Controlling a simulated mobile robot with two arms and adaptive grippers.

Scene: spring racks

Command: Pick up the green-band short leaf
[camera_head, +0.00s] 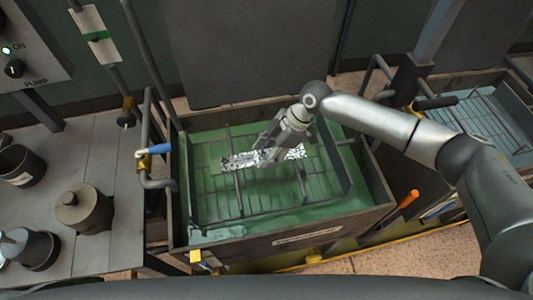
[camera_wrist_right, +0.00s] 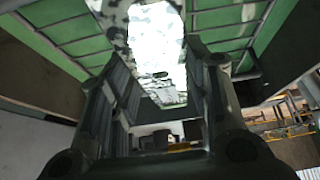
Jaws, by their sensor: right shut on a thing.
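A speckled grey-and-white short leaf (camera_head: 238,160) shows over the wire rack (camera_head: 213,182) in the green tank. My right gripper (camera_head: 267,155) reaches down over the tank and is shut on the leaf near its middle, hiding part of it. In the right wrist view the leaf (camera_wrist_right: 155,45) runs between the two fingers (camera_wrist_right: 160,105), bright with glare. A greenish patch shows near its lower part there, but I cannot tell surely whether it is a band on the leaf. Whether the leaf touches the rack is unclear. My left gripper is not in view.
The tank (camera_head: 285,241) has raised walls, with a pipe and blue-handled valve (camera_head: 157,149) at its left. A metal bench (camera_head: 117,164) holds a lidded pot (camera_head: 83,207) and dark containers. A second tank (camera_head: 490,121) stands right. An orange-handled tool (camera_head: 408,199) is by the front wall.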

